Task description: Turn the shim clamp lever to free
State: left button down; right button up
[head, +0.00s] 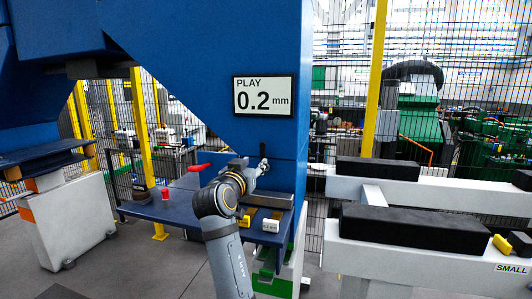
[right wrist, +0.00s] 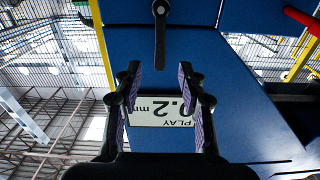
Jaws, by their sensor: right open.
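A black lever (head: 263,150), which looks like the shim clamp lever, is mounted on the face of the blue column. In the right wrist view the lever (right wrist: 160,35) runs from a round pivot at the top edge down toward the middle; that view is upside down, so the lever points up. My right gripper (head: 262,166) is just in front of the column, by the lever. In the right wrist view its two fingers (right wrist: 159,85) are wide apart with nothing between them, and the lever's end lies just beyond the tips. My left gripper is not in view.
A display (head: 264,96) reading PLAY 0.2 mm is on the blue column (head: 230,40). A red handle (head: 199,168) and a red button (head: 165,193) are above the blue bench (head: 160,209). Black-topped rails stand at right.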

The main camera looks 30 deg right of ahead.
aim_at(262, 154)
jog(key=p+x, duration=0.3)
jog(key=x, duration=0.4)
jog(key=shift+w+d+r, duration=0.1)
jog(key=shift+d+r, duration=0.05)
jog(key=shift+r, duration=0.05)
jog(key=shift+p+x, duration=0.3)
jog(key=shift+x, duration=0.9)
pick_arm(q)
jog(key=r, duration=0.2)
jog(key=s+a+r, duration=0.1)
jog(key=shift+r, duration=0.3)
pick_arm(e)
jog(key=shift+w+f, duration=0.1)
jog(key=shift+w, duration=0.05)
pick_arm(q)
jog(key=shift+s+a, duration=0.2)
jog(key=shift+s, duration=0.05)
pick_arm(e)
grip_shut()
